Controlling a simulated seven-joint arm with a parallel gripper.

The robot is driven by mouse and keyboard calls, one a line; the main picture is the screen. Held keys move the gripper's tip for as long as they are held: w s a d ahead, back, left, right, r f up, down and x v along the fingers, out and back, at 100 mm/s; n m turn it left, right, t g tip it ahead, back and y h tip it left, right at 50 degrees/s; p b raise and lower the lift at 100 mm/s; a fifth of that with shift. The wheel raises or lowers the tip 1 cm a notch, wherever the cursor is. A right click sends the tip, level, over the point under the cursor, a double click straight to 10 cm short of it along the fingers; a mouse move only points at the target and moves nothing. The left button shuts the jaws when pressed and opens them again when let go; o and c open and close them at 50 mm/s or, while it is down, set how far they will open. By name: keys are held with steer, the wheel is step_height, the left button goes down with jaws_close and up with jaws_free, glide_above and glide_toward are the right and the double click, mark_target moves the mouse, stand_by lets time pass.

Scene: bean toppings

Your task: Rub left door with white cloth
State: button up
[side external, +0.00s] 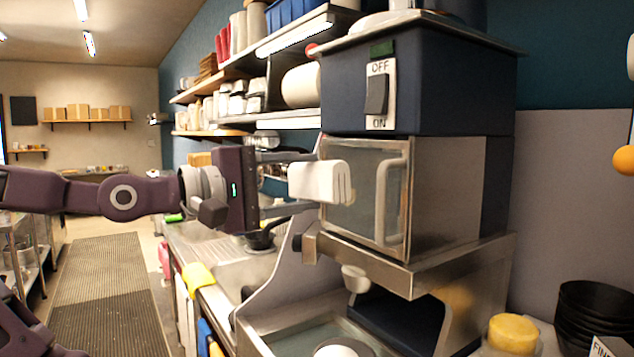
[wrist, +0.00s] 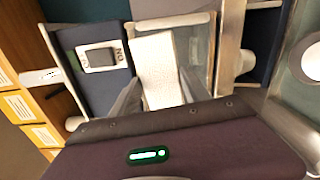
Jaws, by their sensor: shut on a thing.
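My gripper (side external: 305,183) is shut on a folded white cloth (side external: 318,181) and holds it up in front of the glass door (side external: 370,205) of the dark blue machine. The cloth also shows in the wrist view (wrist: 157,72), between the two fingers. It overlaps the left part of the door in the side view and looks very close to the glass; I cannot tell whether it touches. The door has a metal frame and a vertical handle (side external: 388,202) on its right. The door looks closed. The cloth hides part of the glass.
An OFF/ON switch (side external: 377,94) is on the machine above the door. A metal ledge (side external: 400,270) juts out below it. Shelves (side external: 290,40) with supplies stand behind. A black bowl stack (side external: 590,315) and a yellow-lidded jar (side external: 513,335) stand at lower right.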

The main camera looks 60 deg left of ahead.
steer(key=shift+w+a+f, duration=0.1)
steer(key=shift+a, duration=0.2)
steer(key=w+a+f+m, duration=0.1)
steer(key=a+f+m, duration=0.4)
steer(key=a+m, duration=0.3)
steer(key=shift+m, duration=0.5)
steer(key=shift+w+d+f, duration=0.1)
steer(key=shift+w+d, duration=0.15)
steer(key=shift+w, duration=0.7)
steer(key=shift+w+d+f, duration=0.1)
steer(key=shift+w+d, duration=0.1)
steer(key=shift+w, duration=0.8)
steer(key=shift+w+d, duration=0.25)
steer(key=shift+w, duration=0.7)
steer(key=shift+w, duration=0.9)
steer(key=shift+d, duration=2)
